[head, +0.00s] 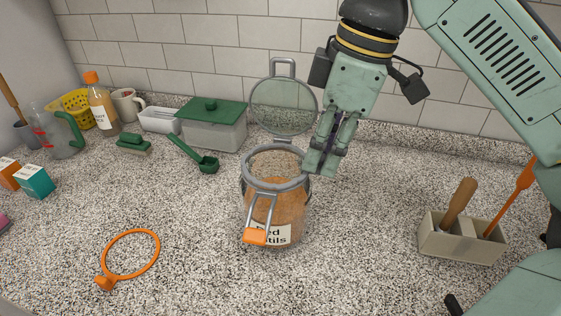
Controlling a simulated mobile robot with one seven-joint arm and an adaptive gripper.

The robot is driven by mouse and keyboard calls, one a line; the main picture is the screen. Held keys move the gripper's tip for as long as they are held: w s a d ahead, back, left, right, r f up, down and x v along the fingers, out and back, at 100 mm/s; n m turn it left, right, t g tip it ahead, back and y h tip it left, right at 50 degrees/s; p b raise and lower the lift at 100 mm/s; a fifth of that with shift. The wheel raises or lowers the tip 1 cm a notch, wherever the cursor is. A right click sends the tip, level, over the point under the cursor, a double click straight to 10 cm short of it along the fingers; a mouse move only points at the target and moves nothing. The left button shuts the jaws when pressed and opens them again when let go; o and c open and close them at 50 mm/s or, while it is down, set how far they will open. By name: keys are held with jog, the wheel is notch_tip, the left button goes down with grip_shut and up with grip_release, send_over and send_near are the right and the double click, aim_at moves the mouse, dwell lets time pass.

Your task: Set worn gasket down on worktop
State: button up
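My gripper (322,163) points down at the right side of the open glass jar (277,212), with its fingertips close together at the rim. A grey ring (268,184) lies around or just over the jar mouth, and its right edge meets my fingertips. I cannot tell whether this ring is the worn gasket or part of the jar, nor whether the fingers grip it. An orange ring with a tab (158,244) lies flat on the speckled worktop (200,275), left of the jar and apart from it.
The jar's round lid (283,106) stands open behind its mouth. A tool caddy (460,240) stands at right. Worktop between jar and caddy is clear.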

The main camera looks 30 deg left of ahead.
grip_shut()
jog(key=shift+r, duration=0.15)
jog(key=shift+r+p, duration=2.35)
jog(key=shift+r, duration=0.05)
